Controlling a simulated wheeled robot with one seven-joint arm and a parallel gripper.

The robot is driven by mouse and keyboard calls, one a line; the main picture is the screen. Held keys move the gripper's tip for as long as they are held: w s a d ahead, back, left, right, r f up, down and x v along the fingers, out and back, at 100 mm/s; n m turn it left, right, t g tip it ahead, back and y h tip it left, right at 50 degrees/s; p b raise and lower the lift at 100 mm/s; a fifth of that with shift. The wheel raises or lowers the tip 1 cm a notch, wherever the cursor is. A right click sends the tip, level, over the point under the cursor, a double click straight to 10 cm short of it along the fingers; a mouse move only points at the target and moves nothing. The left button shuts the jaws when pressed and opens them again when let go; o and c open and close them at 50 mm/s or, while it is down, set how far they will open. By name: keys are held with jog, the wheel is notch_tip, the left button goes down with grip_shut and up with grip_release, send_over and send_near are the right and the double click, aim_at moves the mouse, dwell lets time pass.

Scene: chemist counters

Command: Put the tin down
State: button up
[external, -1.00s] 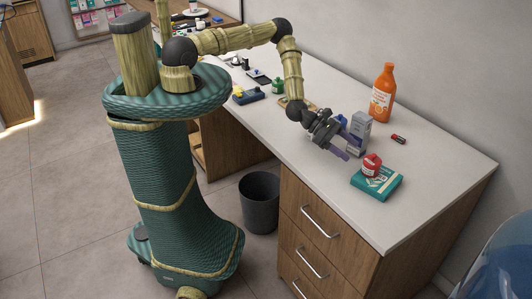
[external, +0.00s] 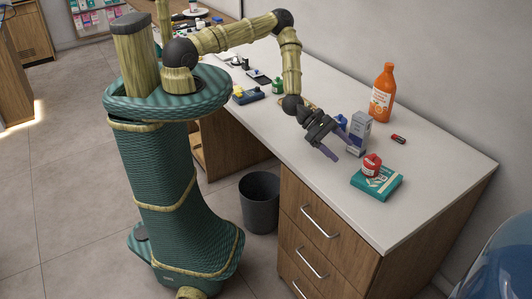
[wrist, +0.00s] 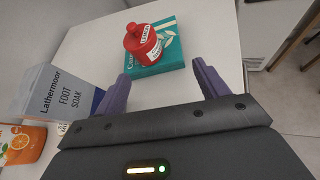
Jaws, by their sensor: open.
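The red tin (external: 371,165) sits on top of a teal box (external: 382,184) near the right end of the counter. It also shows in the wrist view (wrist: 143,44), upright with a white label, on the teal box (wrist: 172,52). My gripper (external: 345,147) is open and empty above the counter, to the left of the tin and apart from it. In the wrist view its purple fingers (wrist: 160,90) are spread, with the tin beyond them.
A grey-white Lathermoor foot soak carton (external: 359,133) stands close beside my gripper. An orange bottle (external: 382,95) and a small red and black item (external: 398,139) are behind it. The counter (external: 425,190) is clear right of the teal box.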

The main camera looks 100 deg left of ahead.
jog(key=s+r+m+g+y, duration=0.5)
jog(key=s+r+m+g, duration=0.4)
jog(key=s+r+m, duration=1.3)
jog(key=s+m, duration=0.1)
jog(key=m, duration=0.6)
jog(key=shift+a, duration=0.2)
jog(key=shift+o, duration=0.5)
jog(key=shift+a+f, duration=0.1)
